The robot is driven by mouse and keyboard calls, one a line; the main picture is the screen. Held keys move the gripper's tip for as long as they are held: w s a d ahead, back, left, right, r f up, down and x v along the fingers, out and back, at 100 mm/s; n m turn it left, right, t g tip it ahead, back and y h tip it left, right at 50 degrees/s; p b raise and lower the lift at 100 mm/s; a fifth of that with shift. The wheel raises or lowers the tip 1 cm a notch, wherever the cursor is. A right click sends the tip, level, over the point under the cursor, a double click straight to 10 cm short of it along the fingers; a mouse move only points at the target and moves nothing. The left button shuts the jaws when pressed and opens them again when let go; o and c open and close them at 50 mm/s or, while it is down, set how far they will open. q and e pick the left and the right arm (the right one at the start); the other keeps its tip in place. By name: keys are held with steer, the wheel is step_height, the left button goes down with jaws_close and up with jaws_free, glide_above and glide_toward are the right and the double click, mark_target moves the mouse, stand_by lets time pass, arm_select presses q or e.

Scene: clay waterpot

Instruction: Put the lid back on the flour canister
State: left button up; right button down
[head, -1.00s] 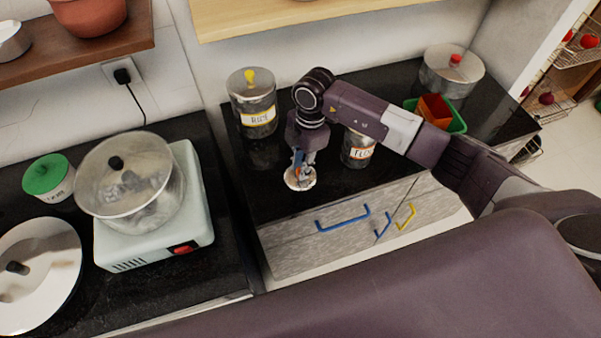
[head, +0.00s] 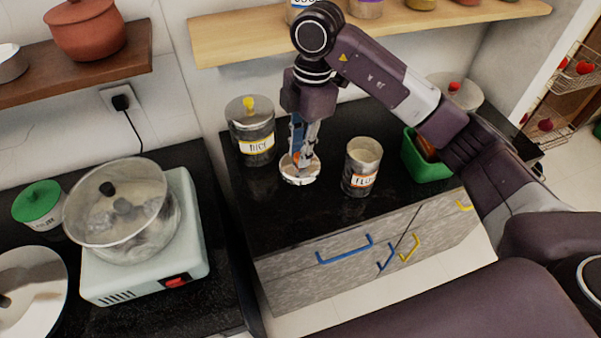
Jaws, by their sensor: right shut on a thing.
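The flour canister (head: 361,168) stands upright and open on the black counter, with pale flour showing inside its rim and an orange-edged label on its front. My right gripper (head: 299,160) points down just left of the canister and is shut on the round metal lid (head: 300,174). The lid looks roughly level. Whether it touches the counter or hangs a little above it I cannot tell. My left gripper is not in view.
A rice canister (head: 251,130) with a yellow knob stands behind left of the lid. A green bin (head: 426,160) is right of the flour canister. A wooden shelf (head: 230,40) with jars hangs above. A pot (head: 118,208) sits on a white cooker at left.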

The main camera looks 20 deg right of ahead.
step_height(320, 180, up, 2)
steer(key=shift+d+r, duration=0.1)
steer(key=shift+r, duration=0.1)
steer(key=shift+w+d+r+m+p, duration=0.2)
steer(key=shift+d+r+p, duration=0.15)
steer(key=shift+d+p, duration=0.25)
steer(key=shift+w+d+r+m+p, duration=0.1)
steer(key=shift+d+r+m+p, duration=0.1)
steer(key=shift+d+r+p, duration=0.25)
steer(key=d+r+m+p, duration=0.1)
steer(key=d+m+p, duration=0.3)
steer(key=d+p, duration=0.7)
steer(key=d+f+b, duration=0.4)
steer(key=f+b, duration=0.2)
steer(key=b, duration=0.1)
steer(key=shift+w+f+t, duration=0.3)
steer(key=shift+w+t, duration=0.1)
steer(key=shift+w, duration=0.05)
steer(key=shift+f+p, duration=0.15)
steer(key=shift+p, duration=0.15)
stand_by(0.8)
